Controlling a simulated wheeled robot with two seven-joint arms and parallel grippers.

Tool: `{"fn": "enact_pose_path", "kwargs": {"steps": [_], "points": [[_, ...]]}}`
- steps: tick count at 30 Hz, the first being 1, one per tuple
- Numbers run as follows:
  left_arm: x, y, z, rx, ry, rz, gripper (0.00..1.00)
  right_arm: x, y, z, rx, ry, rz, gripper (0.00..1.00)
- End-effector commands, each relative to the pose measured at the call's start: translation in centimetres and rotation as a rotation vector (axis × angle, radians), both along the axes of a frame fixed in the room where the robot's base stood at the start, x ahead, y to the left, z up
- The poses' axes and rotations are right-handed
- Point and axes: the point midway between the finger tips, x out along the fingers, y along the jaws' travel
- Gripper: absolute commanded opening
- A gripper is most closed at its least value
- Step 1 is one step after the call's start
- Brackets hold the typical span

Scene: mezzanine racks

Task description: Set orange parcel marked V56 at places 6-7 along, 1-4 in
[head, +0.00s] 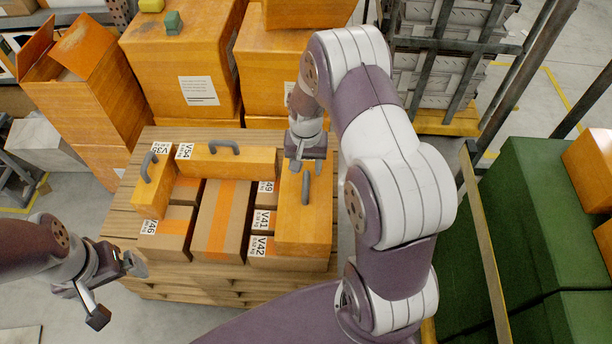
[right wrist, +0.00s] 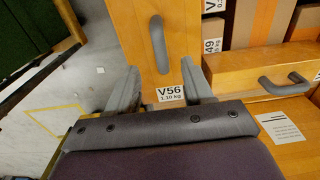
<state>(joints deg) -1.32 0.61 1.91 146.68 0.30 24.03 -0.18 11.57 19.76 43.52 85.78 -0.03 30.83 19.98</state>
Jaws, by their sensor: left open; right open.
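The orange parcel marked V56 (head: 300,228) lies along the right side of the load on the wooden pallet (head: 124,222), with a grey handle on its top. Its V56 label (right wrist: 171,95) is readable in the right wrist view, at its far end. My right gripper (head: 305,152) is open at that far end. In the right wrist view its two fingers stand apart on either side of the parcel's end, with the label between them and the handle beyond. I cannot tell whether they touch it. My left gripper (head: 112,287) is open and empty, left of the pallet's front.
Brown boxes with orange tape, V46 (head: 166,232) and V42 (head: 290,262) among them, fill the pallet's middle. Orange parcels V54 (head: 235,160) and V35 (head: 152,190) lie along the back and left. Large orange crates (head: 180,60) stand behind; green blocks (head: 540,220) stand right.

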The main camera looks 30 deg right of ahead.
Motion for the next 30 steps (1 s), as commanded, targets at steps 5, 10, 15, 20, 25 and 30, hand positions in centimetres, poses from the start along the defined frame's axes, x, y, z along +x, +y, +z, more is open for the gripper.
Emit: {"fn": "enact_pose_path", "kwargs": {"steps": [5,10,15,20,25,30], "points": [[0.0,0.0,0.4,0.000,0.000,0.000,0.97,0.0,0.0,3.5,0.000,0.000,0.000,0.51],[0.0,0.0,0.4,0.000,0.000,0.000,0.97,-0.8,1.1,5.9,-0.002,-0.011,0.055,0.51],[0.0,0.0,0.4,0.000,0.000,0.000,0.97,-5.6,5.0,10.6,-0.014,-0.064,0.295,0.51],[0.0,0.0,0.4,0.000,0.000,0.000,0.97,-11.1,7.5,12.8,-0.025,-0.103,0.492,0.51],[0.0,0.0,0.4,0.000,0.000,0.000,0.97,-13.6,8.2,13.2,-0.030,-0.117,0.572,0.51],[0.0,0.0,0.4,0.000,0.000,0.000,0.97,-13.7,8.2,13.1,-0.029,-0.116,0.574,0.51]]}}
